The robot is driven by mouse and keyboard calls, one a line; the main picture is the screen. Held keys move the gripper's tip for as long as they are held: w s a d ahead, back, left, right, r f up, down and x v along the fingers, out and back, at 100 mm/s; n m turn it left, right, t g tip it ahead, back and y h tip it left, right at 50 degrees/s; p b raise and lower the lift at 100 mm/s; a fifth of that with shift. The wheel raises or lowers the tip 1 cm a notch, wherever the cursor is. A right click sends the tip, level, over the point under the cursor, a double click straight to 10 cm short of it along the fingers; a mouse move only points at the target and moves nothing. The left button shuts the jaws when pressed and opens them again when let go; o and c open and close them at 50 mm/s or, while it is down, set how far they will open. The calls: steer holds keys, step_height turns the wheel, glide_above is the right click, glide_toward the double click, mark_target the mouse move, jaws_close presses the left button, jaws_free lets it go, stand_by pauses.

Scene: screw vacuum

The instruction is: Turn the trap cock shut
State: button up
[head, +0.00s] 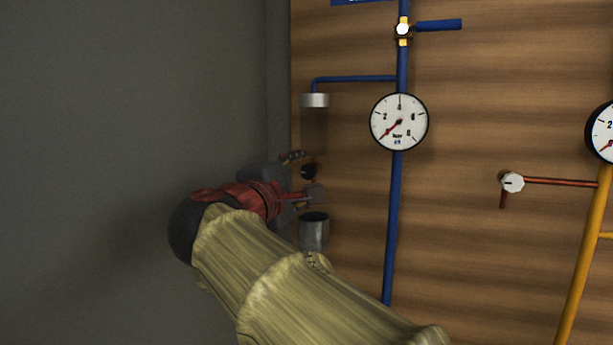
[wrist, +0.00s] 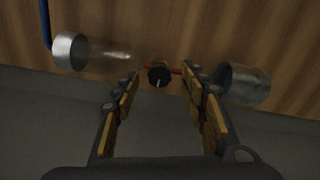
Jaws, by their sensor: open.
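The trap cock shows as a small dark round knob (head: 309,171) on the wooden board, between a metal cap above and a metal cup below. In the wrist view the knob (wrist: 159,76) has a pale mark on its face and a short red piece beside it. My gripper (head: 304,177) is at the cock, its fingers one above and one below the knob in the head view. In the wrist view my gripper (wrist: 162,80) is open, with the knob between and beyond its fingertips. I cannot tell whether the fingers touch it.
The metal cap (head: 315,100) hangs from a blue pipe (head: 393,210) with a gauge (head: 399,122) and a blue-handled valve (head: 403,29). The metal cup (head: 314,232) is close to my lower finger. A white-faced cock (head: 512,182) is farther right. A grey wall (head: 120,120) stands left.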

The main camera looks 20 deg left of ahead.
steer(key=s+a, duration=0.1)
steer(key=s, duration=1.1)
steer(key=shift+w, duration=0.1)
